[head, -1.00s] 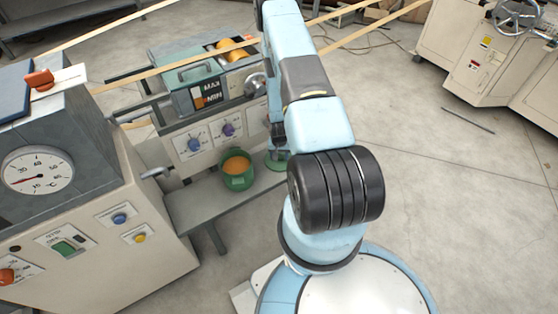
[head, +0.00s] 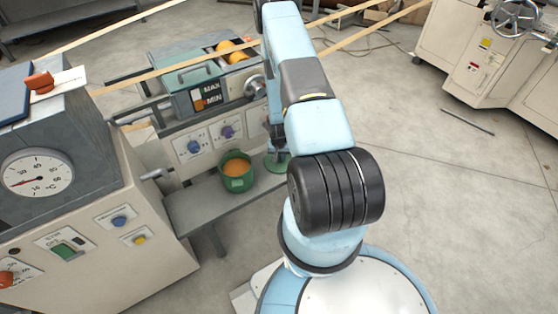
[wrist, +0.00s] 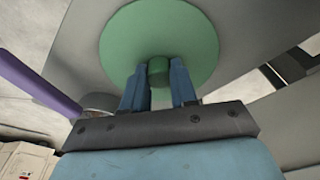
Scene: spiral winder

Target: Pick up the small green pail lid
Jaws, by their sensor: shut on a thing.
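The small green pail lid (wrist: 185,32) is a flat round disc with a short green knob (wrist: 158,72) at its centre. My gripper (wrist: 158,80) is shut on that knob, with one blue finger on each side of it in the wrist view. In the head view the lid (head: 277,163) shows just right of the pail, partly hidden behind my arm. The green pail (head: 237,176) stands open on the grey shelf, with orange content inside. Whether the lid touches the shelf, I cannot tell.
The grey shelf (head: 205,206) runs below a panel with a blue knob (head: 194,147) and a purple knob (head: 227,131). A cabinet with a round dial (head: 38,172) stands at the left. Wooden strips cross above. Open floor lies to the right.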

